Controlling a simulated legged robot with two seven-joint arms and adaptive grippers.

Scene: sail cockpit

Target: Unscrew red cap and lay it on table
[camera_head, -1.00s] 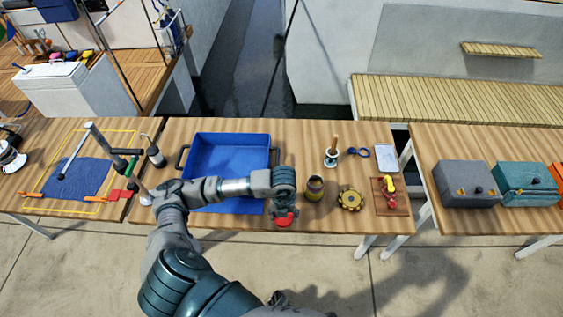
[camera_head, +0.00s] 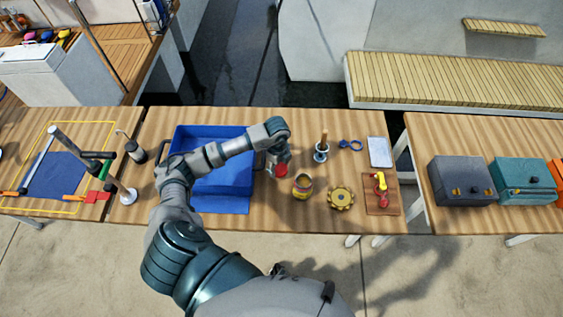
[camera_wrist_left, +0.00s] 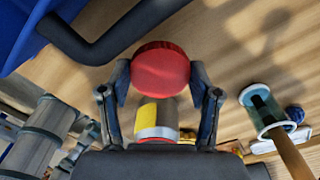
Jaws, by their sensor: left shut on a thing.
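My left gripper (camera_head: 281,163) is shut on the red cap (camera_head: 282,170), beside and slightly behind the can. In the left wrist view the red cap (camera_wrist_left: 160,66) sits between the two fingers (camera_wrist_left: 161,76), its round face showing. The open can (camera_head: 302,187), olive and yellow with some red, stands upright on the wooden table (camera_head: 265,222). The can also shows beyond the cap in the left wrist view (camera_wrist_left: 156,118). The cap is apart from the can. Whether the cap touches the table is unclear. My right gripper is out of view.
A blue tray (camera_head: 182,150) lies left of the gripper. A cup with a wooden-handled tool (camera_head: 321,152), blue shackle (camera_head: 350,145), yellow toothed wheel (camera_head: 341,197), white tablet (camera_head: 380,152) and board with a red and yellow part (camera_head: 381,194) stand right. Bare table lies near the front edge.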

